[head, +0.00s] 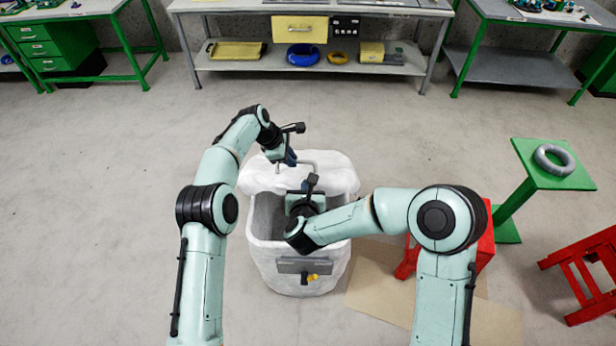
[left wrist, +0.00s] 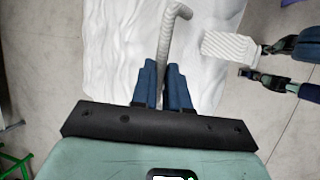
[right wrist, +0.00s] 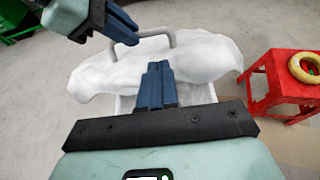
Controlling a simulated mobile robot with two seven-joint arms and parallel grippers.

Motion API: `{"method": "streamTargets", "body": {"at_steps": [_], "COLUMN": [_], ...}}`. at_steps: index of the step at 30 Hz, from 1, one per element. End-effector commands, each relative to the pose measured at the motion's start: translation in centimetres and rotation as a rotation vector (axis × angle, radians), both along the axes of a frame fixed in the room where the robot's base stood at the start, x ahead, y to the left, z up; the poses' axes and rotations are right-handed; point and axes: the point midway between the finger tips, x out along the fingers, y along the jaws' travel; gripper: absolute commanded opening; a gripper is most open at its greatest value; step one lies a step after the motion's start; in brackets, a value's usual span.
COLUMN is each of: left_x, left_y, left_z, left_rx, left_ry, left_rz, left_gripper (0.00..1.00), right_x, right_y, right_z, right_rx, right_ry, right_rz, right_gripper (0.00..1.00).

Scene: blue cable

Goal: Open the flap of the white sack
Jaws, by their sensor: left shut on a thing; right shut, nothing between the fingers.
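The white sack (head: 300,275) stands on the floor in front of me, with part of its grey inside showing. Its white flap (head: 330,178) lies back at the far side of the opening and also shows in the right wrist view (right wrist: 200,58). A grey bar handle (head: 318,166) is on the flap. My left gripper (head: 291,158) is shut on the handle, which passes between its fingers in the left wrist view (left wrist: 165,62).
A red stool (right wrist: 275,85) with a yellow ring (right wrist: 304,68) stands to the right, partly behind my right arm. A green stand (head: 520,172) with a grey ring (head: 553,160) is farther right. A workbench (head: 310,65) stands at the back. The floor on the left is clear.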

Motion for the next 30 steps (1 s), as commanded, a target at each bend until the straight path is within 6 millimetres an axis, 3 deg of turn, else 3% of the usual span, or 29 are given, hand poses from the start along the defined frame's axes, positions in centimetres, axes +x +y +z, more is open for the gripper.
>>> {"method": "streamTargets", "body": {"at_steps": [1, 16, 30], "left_x": [0.2, 0.2, 0.2], "left_y": [0.6, 0.6, 0.6], "left_z": [-0.8, -0.8, -0.8], "left_rx": [0.014, 0.014, 0.014], "left_ry": [-0.004, -0.004, -0.004], "left_rz": [0.008, 0.009, 0.009], "left_gripper": [0.0, 0.0, 0.0], "right_x": [0.4, 7.7, 8.6], "right_y": [0.0, 0.0, 0.0], "right_z": [-0.3, -3.8, -4.3], "right_rx": [0.004, 0.0, 0.0], "right_ry": [0.001, 0.002, 0.002], "right_rz": [-0.005, -0.001, 0.001], "right_gripper": [0.0, 0.0, 0.0]}}
